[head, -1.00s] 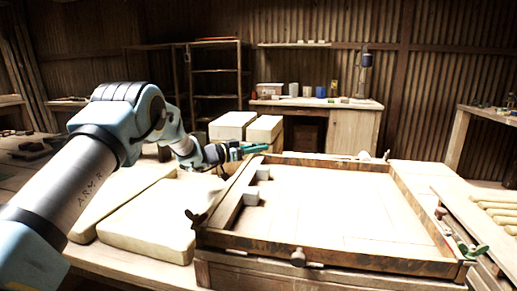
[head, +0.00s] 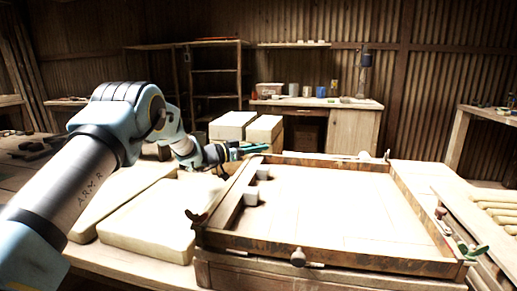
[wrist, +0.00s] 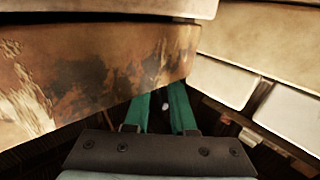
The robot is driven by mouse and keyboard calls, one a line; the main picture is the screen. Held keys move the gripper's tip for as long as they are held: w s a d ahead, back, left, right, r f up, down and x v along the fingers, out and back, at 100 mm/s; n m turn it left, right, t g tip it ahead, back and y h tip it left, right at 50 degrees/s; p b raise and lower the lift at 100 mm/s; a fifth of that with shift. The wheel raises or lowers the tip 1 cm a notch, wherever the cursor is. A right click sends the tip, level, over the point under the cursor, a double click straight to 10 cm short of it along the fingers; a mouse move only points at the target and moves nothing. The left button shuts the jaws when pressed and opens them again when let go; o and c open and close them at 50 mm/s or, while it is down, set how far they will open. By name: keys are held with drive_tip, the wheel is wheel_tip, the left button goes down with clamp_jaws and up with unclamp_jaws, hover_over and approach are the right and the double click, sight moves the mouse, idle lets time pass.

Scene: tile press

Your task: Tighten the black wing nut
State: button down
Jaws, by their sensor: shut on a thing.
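My gripper (head: 258,149) is at the far left corner of the wooden press frame (head: 330,248). In the wrist view, its two green fingers (wrist: 163,108) reach down past the rusty, stained side of the frame (wrist: 110,80). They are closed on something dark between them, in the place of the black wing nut. The nut is mostly hidden by the fingers and shadow, so its wings and thread cannot be made out. A dark reddish wing nut (head: 194,216) is at the near left corner, a green one (head: 474,250) at the near right, and a pale one (head: 386,156) at the far right.
Pale slabs (head: 150,225) lie left of the frame, under my arm. Pale blocks (head: 233,125) stand behind the gripper. Small white blocks (head: 251,196) sit inside the frame's left side. A round knob (head: 298,257) sticks out at the front. A rack of pale rolls (head: 495,212) is at right.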

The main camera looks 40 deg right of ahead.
idle(0.3)
drive_tip(key=c, duration=0.8)
unclamp_jaws()
drive_tip(key=shift+o, duration=0.2)
drive_tip(key=b+v, duration=0.1)
drive_tip(key=v, duration=0.9)
drive_tip(key=shift+a, duration=0.35)
drive_tip(key=shift+w, duration=0.1)
